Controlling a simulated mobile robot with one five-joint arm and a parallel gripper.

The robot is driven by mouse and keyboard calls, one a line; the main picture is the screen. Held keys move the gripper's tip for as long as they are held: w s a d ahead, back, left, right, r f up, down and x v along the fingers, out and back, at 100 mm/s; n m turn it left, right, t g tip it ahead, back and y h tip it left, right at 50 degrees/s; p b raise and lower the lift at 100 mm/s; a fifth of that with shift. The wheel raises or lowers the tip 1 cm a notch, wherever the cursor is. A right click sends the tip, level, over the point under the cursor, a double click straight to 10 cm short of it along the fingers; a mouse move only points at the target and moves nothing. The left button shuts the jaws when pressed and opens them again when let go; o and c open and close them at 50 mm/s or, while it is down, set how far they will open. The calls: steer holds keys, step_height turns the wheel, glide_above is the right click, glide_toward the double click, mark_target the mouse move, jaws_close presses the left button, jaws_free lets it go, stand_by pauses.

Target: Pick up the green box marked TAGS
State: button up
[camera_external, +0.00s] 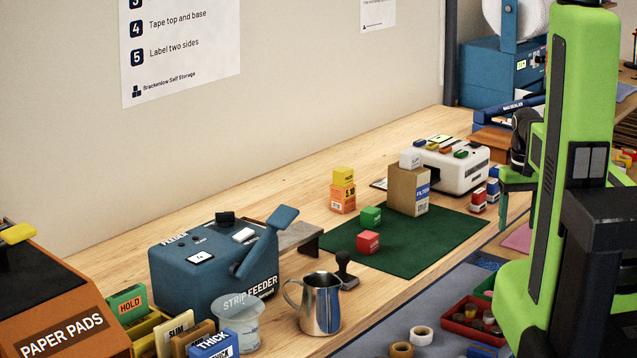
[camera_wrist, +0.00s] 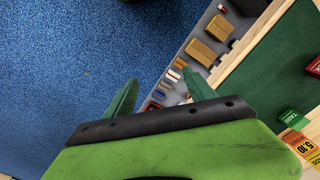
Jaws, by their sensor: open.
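The green box marked TAGS (camera_external: 370,217) sits on the dark green mat (camera_external: 410,250), near the mat's left part, with a red box (camera_external: 367,242) just in front of it. In the wrist view the green box (camera_wrist: 290,117) is at the right edge, on the mat (camera_wrist: 284,72). My gripper (camera_wrist: 158,92) is open and empty, its two green fingers apart over the blue floor. The box is well to the right of the fingers there. In the external view my gripper is at the right, partly hidden by my arm, well away from the box.
A yellow box on an orange box (camera_external: 342,198) stands behind the green one. A white box tops a brown carton (camera_external: 408,191) to the right, near a white machine (camera_external: 455,166). A blue strip feeder (camera_external: 205,276) and steel jug (camera_external: 320,303) stand at left front.

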steer(key=w+a+n+t, duration=0.1)
steer(key=w+n, duration=0.2)
steer(key=w, duration=0.2)
step_height(320, 180, up, 10)
steer(key=n+t+y+p, duration=0.2)
steer(key=n+y+p, duration=0.2)
steer(key=n+p, duration=0.35)
glide_above(371, 210)
steer(key=s+d, duration=0.4)
steer(key=d, duration=0.1)
steer(key=shift+h, duration=0.3)
steer(key=b+x, duration=0.3)
steer(key=x, duration=0.1)
steer(key=b+x, duration=0.7)
steer(key=x, duration=0.1)
steer(key=shift+s+a+f+b, duration=0.15)
steer(key=shift+s+a+b, duration=0.1)
steer(key=shift+a+b, duration=0.1)
steer(key=b+x, duration=0.5)
steer(key=shift+w+d+f, duration=0.2)
steer(key=shift+d, duration=0.05)
steer(key=shift+r, duration=0.2)
